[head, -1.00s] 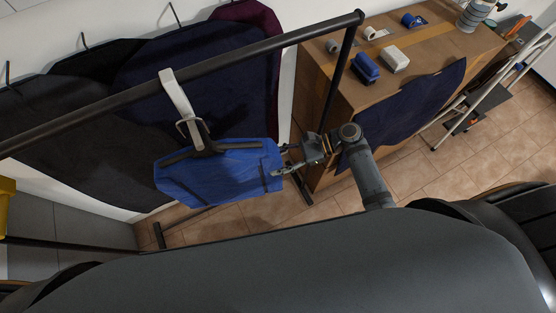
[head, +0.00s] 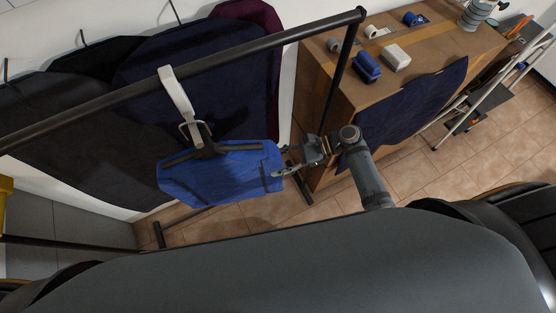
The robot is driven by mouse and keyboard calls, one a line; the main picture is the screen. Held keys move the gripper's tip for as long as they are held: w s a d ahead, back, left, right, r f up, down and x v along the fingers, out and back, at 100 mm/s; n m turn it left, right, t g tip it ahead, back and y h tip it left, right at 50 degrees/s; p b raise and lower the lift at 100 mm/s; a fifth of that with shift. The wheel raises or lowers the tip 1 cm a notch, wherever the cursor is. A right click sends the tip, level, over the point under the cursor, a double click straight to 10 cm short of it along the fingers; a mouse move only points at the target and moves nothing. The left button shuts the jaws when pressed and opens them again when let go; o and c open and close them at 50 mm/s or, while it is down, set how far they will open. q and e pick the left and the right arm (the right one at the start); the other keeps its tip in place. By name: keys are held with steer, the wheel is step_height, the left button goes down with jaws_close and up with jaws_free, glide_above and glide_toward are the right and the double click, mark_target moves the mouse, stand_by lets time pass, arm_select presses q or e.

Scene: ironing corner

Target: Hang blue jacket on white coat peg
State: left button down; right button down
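The blue jacket (head: 220,178) hangs below a dark rail on a dark hanger (head: 208,149), left of the middle in the head view. A white peg (head: 177,92) comes down from the rail (head: 250,48). The hanger's pale hook (head: 188,126) overlaps the peg's lower end; I cannot tell whether the peg bears it. My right gripper (head: 280,160) is at the jacket's right edge, its two fingers spread apart. Whether they touch the cloth is unclear. My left gripper is out of view.
Dark garments (head: 70,130) hang on the wall behind the rail, below several small hooks. A wooden cabinet (head: 440,50) with small items and a dark cloth (head: 405,112) over its side stands right of the rail. A folding ladder (head: 490,100) leans at far right. Tiled floor (head: 440,185) is clear at right.

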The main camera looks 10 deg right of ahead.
steer(key=shift+r, duration=0.1)
steer(key=c, duration=0.7)
jaws_free()
steer(key=shift+o, duration=0.4)
steer(key=v, duration=1.2)
